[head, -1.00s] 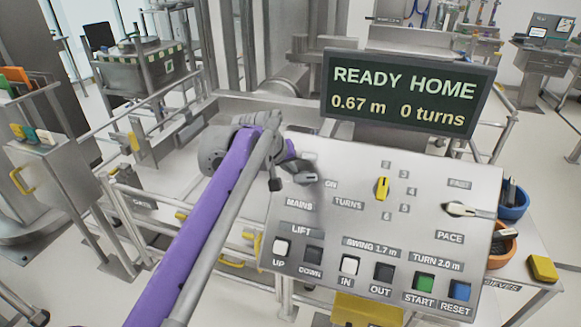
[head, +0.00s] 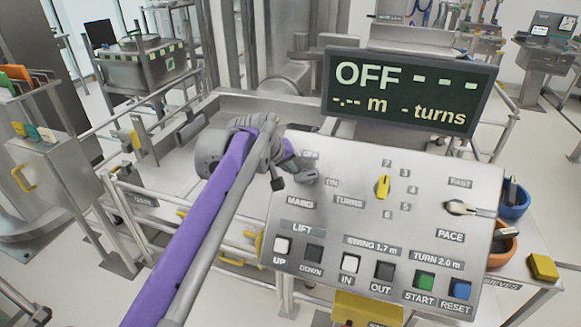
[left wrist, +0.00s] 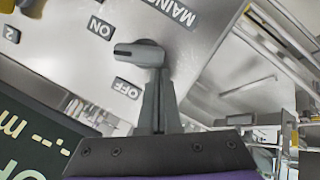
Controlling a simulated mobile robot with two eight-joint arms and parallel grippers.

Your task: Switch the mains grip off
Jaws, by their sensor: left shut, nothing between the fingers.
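The grey mains grip (left wrist: 140,54) shows in the left wrist view, beside the ON and OFF labels. Its narrow end points left in that view, between the two labels. My left gripper (left wrist: 155,90) is shut with its fingertips against or right beside the grip; contact is hard to tell. The display (head: 408,92) reads OFF, with dashes for metres and turns. My right gripper is not in view.
The control panel (head: 340,225) also carries a yellow turns selector (head: 383,187), a pace knob (head: 460,208) and a lower row of push buttons, including green START (head: 425,281) and blue RESET (head: 460,289). Bowls stand at its right. Space before the panel's middle looks clear.

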